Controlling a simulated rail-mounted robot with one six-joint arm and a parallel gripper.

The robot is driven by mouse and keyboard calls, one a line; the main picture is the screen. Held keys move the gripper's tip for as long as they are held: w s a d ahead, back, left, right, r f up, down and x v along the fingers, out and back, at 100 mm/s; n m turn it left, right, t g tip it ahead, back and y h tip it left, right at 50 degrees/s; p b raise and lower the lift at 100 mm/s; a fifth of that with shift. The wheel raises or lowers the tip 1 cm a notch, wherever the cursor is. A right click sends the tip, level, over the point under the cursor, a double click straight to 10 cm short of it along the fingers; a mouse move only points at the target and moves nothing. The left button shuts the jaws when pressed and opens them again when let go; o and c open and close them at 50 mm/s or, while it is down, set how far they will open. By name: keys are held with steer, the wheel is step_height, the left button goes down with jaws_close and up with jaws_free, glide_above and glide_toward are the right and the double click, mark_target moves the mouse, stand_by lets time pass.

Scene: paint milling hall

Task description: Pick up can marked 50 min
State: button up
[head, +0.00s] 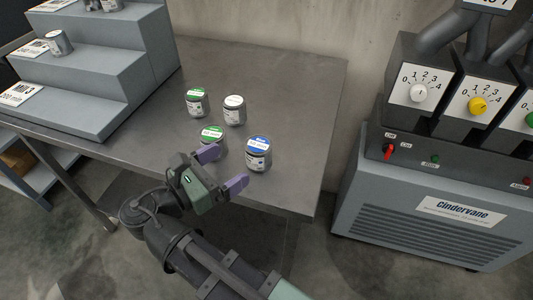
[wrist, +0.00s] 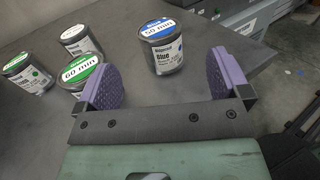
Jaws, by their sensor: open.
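The can marked 50 min (wrist: 162,48) has a blue and white lid and a label reading Blue. It stands upright on the grey table, and it also shows in the head view (head: 258,155) at the table's front right. My gripper (head: 222,168) is open, with purple finger pads. Nothing is between the pads.
A green-lidded can marked 60 min (wrist: 84,74) stands close to the left pad. A white-lidded can (head: 234,110) and another green-lidded can (head: 196,102) stand behind. A grey stepped rack (head: 95,85) is at left, a Cindervane machine (head: 430,200) at right. The back of the table is clear.

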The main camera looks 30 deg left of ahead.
mark_target(247, 152)
steer(key=x, duration=0.9)
steer(key=shift+w+a+f, duration=0.1)
steer(key=shift+w+f, duration=0.05)
steer(key=c, duration=1.1)
